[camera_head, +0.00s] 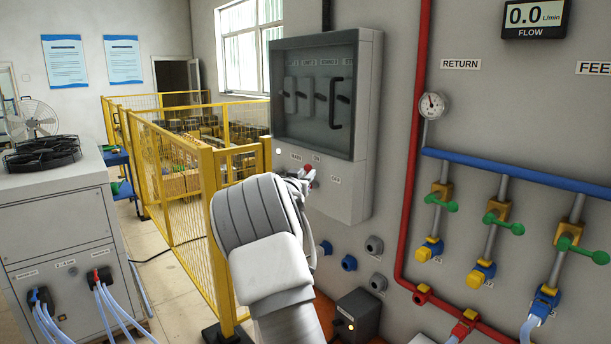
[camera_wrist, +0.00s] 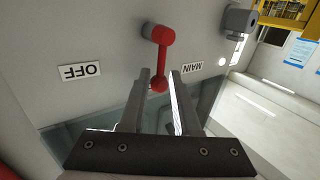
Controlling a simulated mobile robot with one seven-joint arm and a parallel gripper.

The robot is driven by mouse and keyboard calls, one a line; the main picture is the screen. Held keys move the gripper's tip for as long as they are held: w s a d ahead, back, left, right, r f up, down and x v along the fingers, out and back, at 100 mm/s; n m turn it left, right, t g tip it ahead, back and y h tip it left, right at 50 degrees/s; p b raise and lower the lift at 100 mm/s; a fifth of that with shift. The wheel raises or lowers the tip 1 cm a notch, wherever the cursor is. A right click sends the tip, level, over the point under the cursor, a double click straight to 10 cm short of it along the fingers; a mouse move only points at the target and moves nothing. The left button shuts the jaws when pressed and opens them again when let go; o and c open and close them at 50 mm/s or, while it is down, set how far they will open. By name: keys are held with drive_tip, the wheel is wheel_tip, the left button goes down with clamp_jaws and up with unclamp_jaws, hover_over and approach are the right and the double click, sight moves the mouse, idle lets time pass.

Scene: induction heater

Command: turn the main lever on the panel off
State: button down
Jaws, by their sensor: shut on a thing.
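The main lever (camera_head: 308,168) is a small red handle on the lower front of the grey panel box (camera_head: 345,195). In the wrist view the red lever (camera_wrist: 161,62) runs from its round pivot down to its knob, between my fingers. My gripper (camera_wrist: 161,76) is shut on the lever near its knob end. The OFF label (camera_wrist: 81,71) appears upside down left of the lever, and the MAIN label (camera_wrist: 192,68) is to its right. In the head view my gripper (camera_head: 303,177) is at the lever, its fingers partly hidden by my wrist.
A glass-fronted cabinet window (camera_head: 315,100) with a black handle is just above the lever. A yellow mesh fence (camera_head: 175,165) stands left of the panel. A red pipe (camera_head: 412,150) and green-handled valves (camera_head: 505,225) are on the wall to the right. Blue sockets (camera_head: 348,263) sit below the panel.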

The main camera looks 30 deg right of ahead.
drive_tip(key=shift+s+f+b, duration=0.1)
drive_tip(key=shift+f+b, duration=0.1)
drive_tip(key=shift+b, duration=0.6)
drive_tip(key=s+f+m+g+h+b, duration=0.1)
drive_tip(key=f+m+g+h+b, duration=0.2)
drive_tip(key=m+b, duration=0.9)
drive_tip(key=s+f+m+g+h+b, duration=0.2)
drive_tip(key=m+g+h+b, duration=0.3)
drive_tip(key=m+b, duration=0.8)
drive_tip(key=shift+d+f+g+h, duration=0.3)
drive_tip(key=shift+f+h, duration=0.15)
drive_tip(key=shift+h, duration=1.15)
drive_tip(key=shift+s+f, duration=0.1)
drive_tip(key=c, duration=0.7)
unclamp_jaws()
drive_tip(key=shift+a, duration=0.15)
